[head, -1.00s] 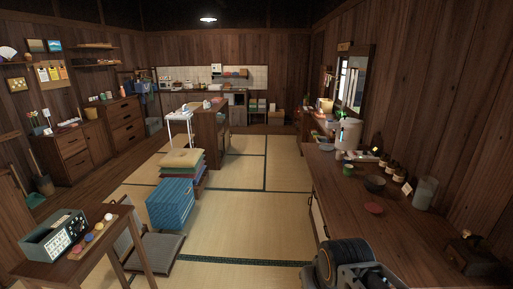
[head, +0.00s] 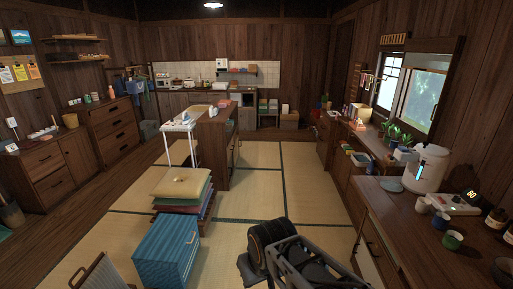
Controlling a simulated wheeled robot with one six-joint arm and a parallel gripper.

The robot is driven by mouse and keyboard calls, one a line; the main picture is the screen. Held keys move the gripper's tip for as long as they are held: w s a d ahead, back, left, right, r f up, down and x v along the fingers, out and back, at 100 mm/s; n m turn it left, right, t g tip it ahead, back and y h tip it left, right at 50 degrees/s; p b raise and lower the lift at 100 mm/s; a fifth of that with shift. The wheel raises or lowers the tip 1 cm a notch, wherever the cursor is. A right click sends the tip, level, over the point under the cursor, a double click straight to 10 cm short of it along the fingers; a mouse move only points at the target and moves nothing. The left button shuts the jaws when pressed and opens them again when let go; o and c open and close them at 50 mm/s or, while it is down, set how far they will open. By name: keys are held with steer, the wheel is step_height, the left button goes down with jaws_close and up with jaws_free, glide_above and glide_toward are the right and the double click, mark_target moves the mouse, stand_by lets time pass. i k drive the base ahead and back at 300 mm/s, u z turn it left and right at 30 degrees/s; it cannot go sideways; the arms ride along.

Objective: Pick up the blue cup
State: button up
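I see no cup that is clearly blue. Part of my arm shows at the bottom centre, dark and grey, over the floor to the left of the counter. I cannot make out my gripper's fingers.
The wooden counter (head: 400,212) runs along the right wall, with a white dispenser (head: 428,172) and the device with a lit display (head: 462,203). A blue chest (head: 166,250) and stacked cushions (head: 181,183) stand left of centre.

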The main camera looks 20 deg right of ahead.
mark_target(441, 220)
steer(key=z, duration=0.25)
steer(key=i, duration=1.5)
steer(key=z, duration=1.95)
steer(key=i, duration=1.05)
steer(key=z, duration=0.85)
